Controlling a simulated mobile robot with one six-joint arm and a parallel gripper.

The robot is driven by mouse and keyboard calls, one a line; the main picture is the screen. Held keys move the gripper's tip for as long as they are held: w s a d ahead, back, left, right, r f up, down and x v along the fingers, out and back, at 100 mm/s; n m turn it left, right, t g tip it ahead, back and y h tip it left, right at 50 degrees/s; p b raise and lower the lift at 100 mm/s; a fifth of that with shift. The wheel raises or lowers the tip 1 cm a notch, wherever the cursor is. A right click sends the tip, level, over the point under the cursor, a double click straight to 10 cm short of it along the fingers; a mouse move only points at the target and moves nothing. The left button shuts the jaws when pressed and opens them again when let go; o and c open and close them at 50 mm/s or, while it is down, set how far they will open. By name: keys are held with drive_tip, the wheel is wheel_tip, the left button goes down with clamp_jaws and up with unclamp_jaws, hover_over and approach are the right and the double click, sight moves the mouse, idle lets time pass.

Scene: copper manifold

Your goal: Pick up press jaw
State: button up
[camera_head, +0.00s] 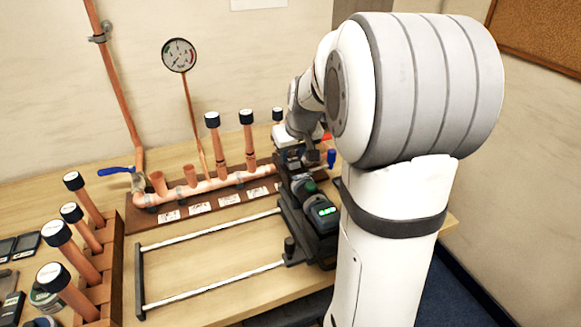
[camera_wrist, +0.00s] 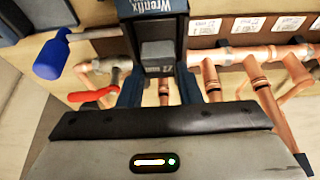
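The dark block marked "Wrenfix" and "22 mm" (camera_wrist: 157,72), which looks like the press jaw, sits between the two fingers of my gripper (camera_wrist: 160,95) in the wrist view. The fingers lie close along its two sides; I cannot tell whether they touch it. In the head view, my gripper (camera_head: 308,158) is low over the far end of the black press tool (camera_head: 318,222), which has green lights and sits on a rail frame. My arm hides part of this area, and the jaw is not clear there.
The copper manifold (camera_head: 205,187) with upright stubs lies on a brown board left of my gripper. A blue-handled valve (camera_wrist: 52,58) and a red handle (camera_wrist: 93,96) are close by. Black-capped copper pipes (camera_head: 85,235) stand in a wooden rack at left. The rail frame (camera_head: 210,282) encloses bare table.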

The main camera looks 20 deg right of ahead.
sight(292, 157)
drive_tip(key=shift+r, duration=0.1)
drive_tip(key=c, duration=0.5)
wheel_tip(292, 157, up, 10)
idle(0.4)
